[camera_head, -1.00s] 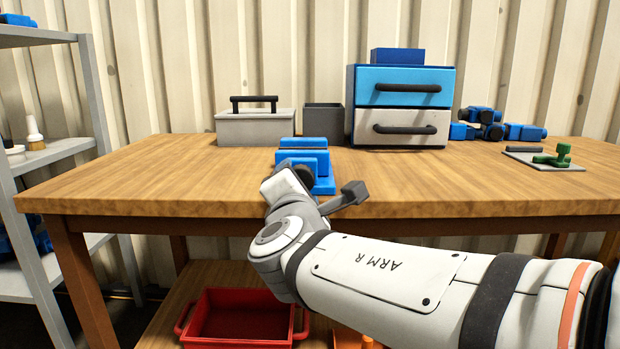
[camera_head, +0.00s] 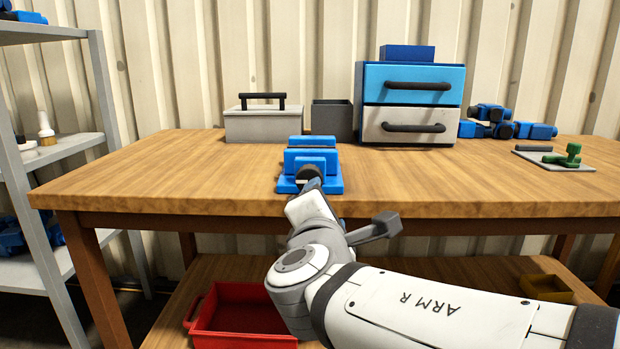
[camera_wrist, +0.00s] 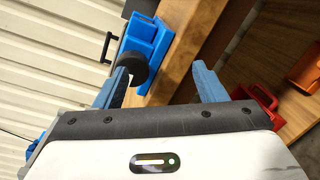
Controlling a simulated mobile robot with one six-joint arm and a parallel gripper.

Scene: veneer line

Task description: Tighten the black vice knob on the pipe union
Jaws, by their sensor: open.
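The blue vice (camera_head: 318,160) stands near the front edge of the wooden table, left of centre. Its round black knob (camera_head: 308,175) faces me; in the wrist view the knob (camera_wrist: 133,66) shows beside the left blue fingertip, against the vice (camera_wrist: 146,38). My gripper (camera_wrist: 160,68) is open, with nothing between its fingers. The knob lies towards the left finger, not centred in the gap; I cannot tell if they touch. In the head view my wrist hides the fingers and part of the knob. I cannot make out a pipe union in the vice.
Behind the vice stand a grey toolbox (camera_head: 262,125), a dark grey bin (camera_head: 332,121) and a blue drawer unit (camera_head: 410,104). A green part on a plate (camera_head: 566,157) lies at right. A red tray (camera_head: 243,318) sits on the lower shelf. The table's left side is clear.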

